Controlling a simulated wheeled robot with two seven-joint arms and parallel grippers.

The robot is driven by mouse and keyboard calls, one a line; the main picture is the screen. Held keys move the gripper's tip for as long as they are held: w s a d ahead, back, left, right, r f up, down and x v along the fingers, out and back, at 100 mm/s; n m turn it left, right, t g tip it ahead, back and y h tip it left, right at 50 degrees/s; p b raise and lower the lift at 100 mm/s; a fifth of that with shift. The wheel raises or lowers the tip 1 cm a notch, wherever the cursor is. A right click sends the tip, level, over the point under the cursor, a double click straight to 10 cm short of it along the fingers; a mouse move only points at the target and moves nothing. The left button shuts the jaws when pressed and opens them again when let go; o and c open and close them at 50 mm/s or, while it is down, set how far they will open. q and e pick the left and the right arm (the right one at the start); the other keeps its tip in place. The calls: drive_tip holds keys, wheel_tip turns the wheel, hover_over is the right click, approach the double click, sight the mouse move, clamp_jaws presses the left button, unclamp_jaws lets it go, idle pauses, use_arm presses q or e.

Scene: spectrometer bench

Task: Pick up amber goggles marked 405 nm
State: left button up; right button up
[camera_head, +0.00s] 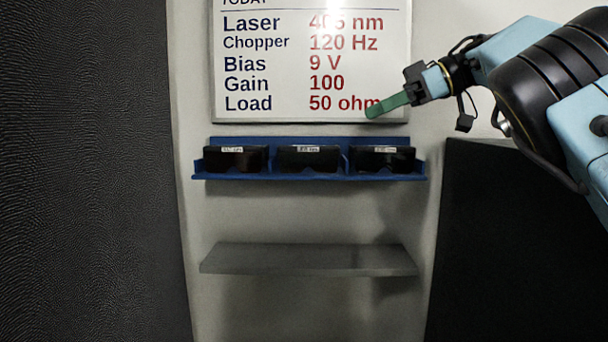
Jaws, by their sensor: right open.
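Three dark goggles sit side by side in a blue rack (310,142) on the wall, each with a small white label. The middle goggles (307,161) and the right goggles (383,162) look nearly black. The labels are too small to read, and I cannot tell which goggles are amber or marked 405 nm. My right gripper (372,112) is open and empty, with green fingers, in front of the whiteboard's lower right corner. It is above the right goggles and apart from them. My left gripper is not in view.
A whiteboard (262,62) above the rack lists Laser, Chopper, Bias, Gain and Load values; glare partly hides the laser number. A bare grey shelf (308,259) is below the rack. Dark panels (85,180) flank both sides. Space before the rack looks free.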

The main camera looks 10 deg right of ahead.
approach(309, 157)
drive_tip(key=shift+w+a+r, duration=0.2)
drive_tip(key=shift+w+a, duration=0.35)
drive_tip(key=shift+w, duration=0.05)
drive_tip(key=shift+w+a+r, duration=0.15)
drive_tip(key=shift+w+a, duration=0.4)
drive_tip(key=shift+w, duration=0.05)
drive_tip(key=shift+w+a+f, duration=0.3)
drive_tip(key=shift+w, duration=0.1)
drive_tip(key=x, duration=0.5)
drive_tip(key=shift+s+a+f, duration=0.1)
drive_tip(key=shift+s+f, duration=0.05)
drive_tip(key=shift+s, duration=0.1)
drive_tip(key=c, duration=0.3)
clamp_jaws()
